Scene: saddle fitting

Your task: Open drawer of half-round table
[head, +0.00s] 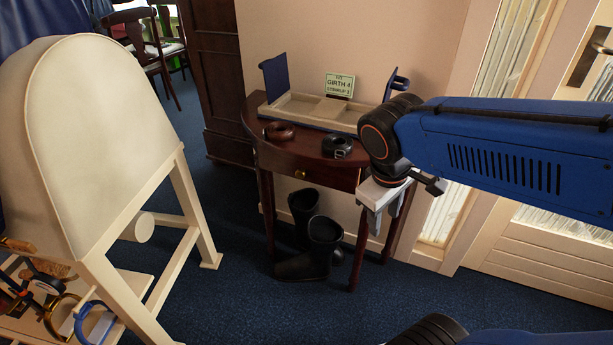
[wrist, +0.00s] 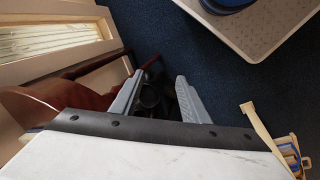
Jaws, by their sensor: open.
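The half-round table (head: 253,122) is dark red-brown wood and stands against the wall in the head view. Its drawer (head: 326,178) sits in the front below the top, with a small brass knob (head: 300,174); the front looks flush, so the drawer appears shut. My gripper (head: 383,222) is open and points down at the right of the table front, apart from the knob, and it hides part of the table's right side. In the wrist view my gripper (wrist: 155,82) shows two spread grey fingers with nothing held. Red-brown wood of the table (wrist: 85,97) shows left of them; the knob is not visible there.
Black boots (head: 310,250) stand under the table. A tray (head: 300,108), a green sign (head: 339,85), a brown strap coil (head: 279,131) and a black one (head: 337,146) are on top. A cream saddle stand (head: 85,150) is at left. Blue carpet in front is clear.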

